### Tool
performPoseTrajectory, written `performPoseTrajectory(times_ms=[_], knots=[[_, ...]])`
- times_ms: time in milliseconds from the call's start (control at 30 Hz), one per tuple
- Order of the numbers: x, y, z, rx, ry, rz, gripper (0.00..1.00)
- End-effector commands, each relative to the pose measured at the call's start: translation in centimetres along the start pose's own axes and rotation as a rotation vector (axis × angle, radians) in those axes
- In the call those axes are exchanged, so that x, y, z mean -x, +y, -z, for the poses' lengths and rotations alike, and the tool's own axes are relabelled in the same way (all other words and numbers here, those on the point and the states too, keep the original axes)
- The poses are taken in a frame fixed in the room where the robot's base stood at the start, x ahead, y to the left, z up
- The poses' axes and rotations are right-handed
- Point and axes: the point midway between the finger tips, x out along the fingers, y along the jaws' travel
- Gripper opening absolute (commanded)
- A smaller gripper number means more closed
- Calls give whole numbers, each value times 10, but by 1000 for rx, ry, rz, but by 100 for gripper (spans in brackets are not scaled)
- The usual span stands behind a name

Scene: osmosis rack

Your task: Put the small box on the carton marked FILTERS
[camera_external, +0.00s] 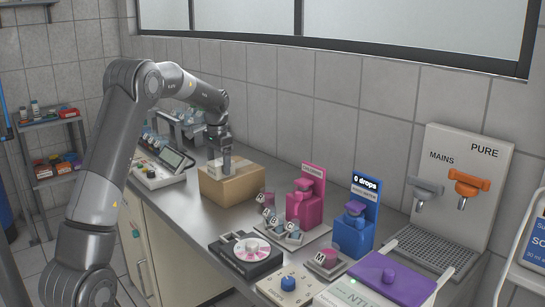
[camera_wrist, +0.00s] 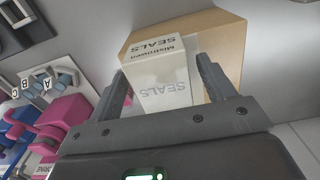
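The small box is a white box marked SEALS (camera_wrist: 168,88). In the external view the small box (camera_external: 213,168) is at the top of a brown cardboard carton (camera_external: 236,190) on the counter. The carton also shows behind it in the wrist view (camera_wrist: 215,28); no FILTERS mark can be read. My gripper (camera_external: 224,165) is directly over the carton, pointing down at the small box. In the wrist view the fingers of my gripper (camera_wrist: 162,75) are apart, one on each side of the small box. I cannot tell whether they press on it or whether it rests on the carton.
Left of the carton is a console with a screen (camera_external: 160,169). To the right stand a pink dispenser (camera_external: 305,204), a blue dispenser (camera_external: 353,232), a lettered rack (camera_external: 281,228) and a black device with a disc (camera_external: 246,252). The tiled wall is close behind.

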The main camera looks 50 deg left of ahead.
Motion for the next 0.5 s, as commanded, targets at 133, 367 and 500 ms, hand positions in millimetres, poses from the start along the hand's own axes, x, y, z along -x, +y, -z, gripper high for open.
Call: performPoseTrajectory(times_ms=[133,367,500], knots=[[0,0,0,0,0,0,76],[13,0,1,0,3,2,76],[39,0,1,0,5,3,76]])
